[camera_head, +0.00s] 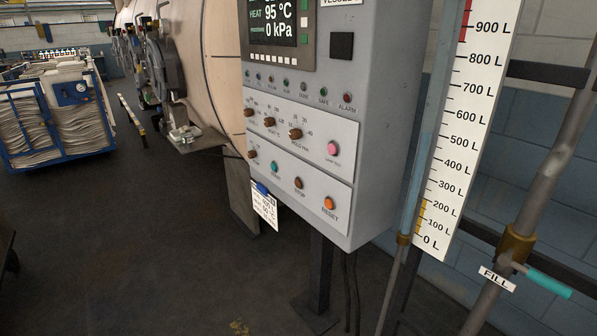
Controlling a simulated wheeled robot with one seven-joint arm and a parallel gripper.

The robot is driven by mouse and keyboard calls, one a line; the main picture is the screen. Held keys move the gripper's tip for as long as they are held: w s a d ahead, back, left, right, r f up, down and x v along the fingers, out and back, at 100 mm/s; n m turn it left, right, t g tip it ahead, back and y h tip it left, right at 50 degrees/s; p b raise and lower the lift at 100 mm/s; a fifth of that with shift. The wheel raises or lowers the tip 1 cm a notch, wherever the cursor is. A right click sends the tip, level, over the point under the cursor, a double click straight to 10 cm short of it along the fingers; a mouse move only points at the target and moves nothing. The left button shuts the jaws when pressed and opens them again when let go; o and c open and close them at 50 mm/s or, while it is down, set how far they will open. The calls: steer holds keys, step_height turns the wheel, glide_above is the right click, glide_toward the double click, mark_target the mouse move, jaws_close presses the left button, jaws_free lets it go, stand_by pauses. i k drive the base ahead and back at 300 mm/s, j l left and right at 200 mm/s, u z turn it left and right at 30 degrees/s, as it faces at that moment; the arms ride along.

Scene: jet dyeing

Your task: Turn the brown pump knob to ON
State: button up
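A grey control cabinet (379,120) stands in the middle of the view, with several knobs and buttons on its front. A small brown knob (252,154) sits at the left end of the lower row; its label and pointer are too small to read, so I cannot tell its setting or confirm it is the pump knob. Three more brown knobs (249,112), (269,121), (295,134) sit in the upper row; the third is marked for hold minutes. My gripper is not in view.
Beside the lower brown knob are a green start button (274,168), a stop button (298,183) and an orange reset button (329,203). A tag (265,206) hangs below. A level scale (467,120) and fill pipe stand right. Floor is open at left, before a loaded trolley (85,122).

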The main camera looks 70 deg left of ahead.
mark_target(251, 154)
steer(key=u, duration=2.7)
